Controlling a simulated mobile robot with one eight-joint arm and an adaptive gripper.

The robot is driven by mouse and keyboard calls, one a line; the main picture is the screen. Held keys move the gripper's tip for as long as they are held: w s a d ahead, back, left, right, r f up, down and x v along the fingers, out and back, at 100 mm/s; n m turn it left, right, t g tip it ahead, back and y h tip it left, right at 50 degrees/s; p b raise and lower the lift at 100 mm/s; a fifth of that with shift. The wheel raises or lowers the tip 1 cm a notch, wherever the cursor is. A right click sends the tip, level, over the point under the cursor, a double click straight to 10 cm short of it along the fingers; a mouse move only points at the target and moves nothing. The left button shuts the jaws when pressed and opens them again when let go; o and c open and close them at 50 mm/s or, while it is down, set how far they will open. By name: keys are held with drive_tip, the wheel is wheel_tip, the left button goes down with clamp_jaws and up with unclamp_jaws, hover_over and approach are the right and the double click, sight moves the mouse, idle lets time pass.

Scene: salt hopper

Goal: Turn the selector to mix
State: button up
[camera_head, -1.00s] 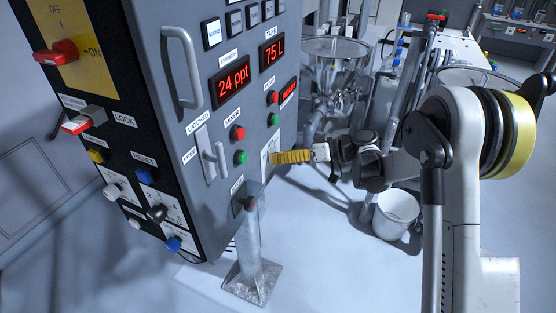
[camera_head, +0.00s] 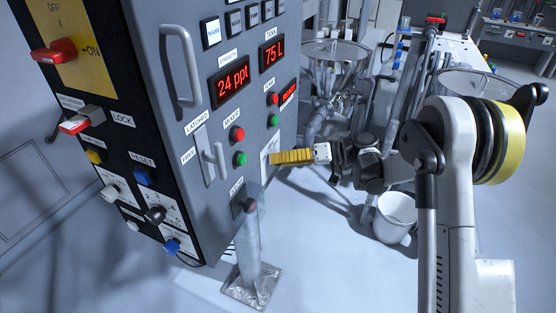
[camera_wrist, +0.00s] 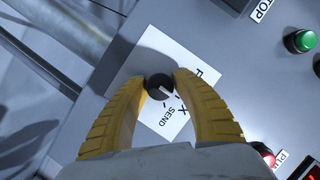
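The selector is a round black knob (camera_wrist: 160,86) with a white pointer line, on a white label plate (camera_wrist: 181,66) of the grey panel. In the wrist view the pointer slants toward the lower right. The plate reads SEND near the knob; a word ending in X and another starting with F are partly covered by my right finger. My gripper (camera_wrist: 161,80) has its two yellow fingers on either side of the knob, their tips closed in against it. In the head view my gripper (camera_head: 275,158) reaches the panel's right edge, and the knob is hidden there.
Red and green buttons (camera_head: 240,158) and a latch handle (camera_head: 216,162) are left of my gripper on the panel (camera_head: 200,200). A steel post (camera_head: 250,255) stands below. A funnel hopper (camera_head: 335,55) and white bucket (camera_head: 394,218) are behind and to the right.

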drive_tip(key=shift+o, duration=1.3)
drive_tip(key=shift+a, duration=0.1)
drive_tip(key=v, duration=1.2)
